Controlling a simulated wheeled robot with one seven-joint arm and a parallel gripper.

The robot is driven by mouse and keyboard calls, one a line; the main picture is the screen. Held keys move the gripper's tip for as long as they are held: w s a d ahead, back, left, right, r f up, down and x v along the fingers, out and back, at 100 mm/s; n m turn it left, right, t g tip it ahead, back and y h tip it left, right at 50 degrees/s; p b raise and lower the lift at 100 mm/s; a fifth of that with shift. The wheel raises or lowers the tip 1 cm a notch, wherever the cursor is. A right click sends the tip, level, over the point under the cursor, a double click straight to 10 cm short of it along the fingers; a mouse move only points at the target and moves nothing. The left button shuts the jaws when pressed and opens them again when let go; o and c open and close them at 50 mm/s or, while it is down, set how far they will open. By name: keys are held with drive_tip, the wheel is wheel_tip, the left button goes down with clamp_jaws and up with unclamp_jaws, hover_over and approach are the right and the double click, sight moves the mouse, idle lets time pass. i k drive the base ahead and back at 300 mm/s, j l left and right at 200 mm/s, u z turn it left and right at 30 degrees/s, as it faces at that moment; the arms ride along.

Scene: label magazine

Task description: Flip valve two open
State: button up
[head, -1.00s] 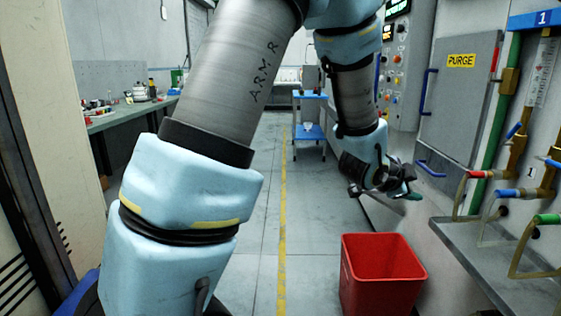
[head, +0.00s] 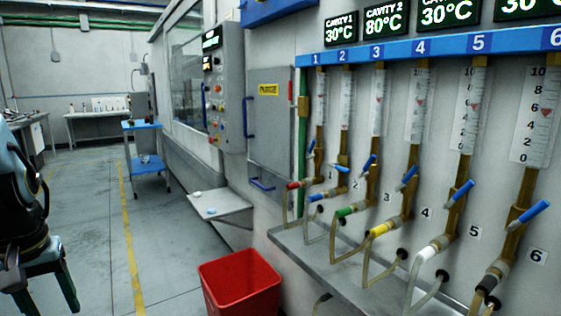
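Valve two is in the second column of the panel on the right, under the blue rail's label 2. Its blue handle (head: 341,168) looks nearly level, while the handles of columns 3 to 6 slant up to the right. A blue hose collar (head: 316,197) sits at its lower end, with the number 2 tag (head: 355,185) beside it. My gripper (head: 47,293) is at the lower left edge, its dark fingers spread apart and empty. It is far from the valve, across the floor.
Neighbouring handles of valve one (head: 311,148) and valve three (head: 369,162) stand close on either side. A metal shelf (head: 292,240) runs below the hoses. A red bin (head: 240,282) stands on the floor before the panel. The floor between my gripper and the bin is clear.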

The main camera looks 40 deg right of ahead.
sight(342, 169)
drive_tip(key=z, duration=2.4)
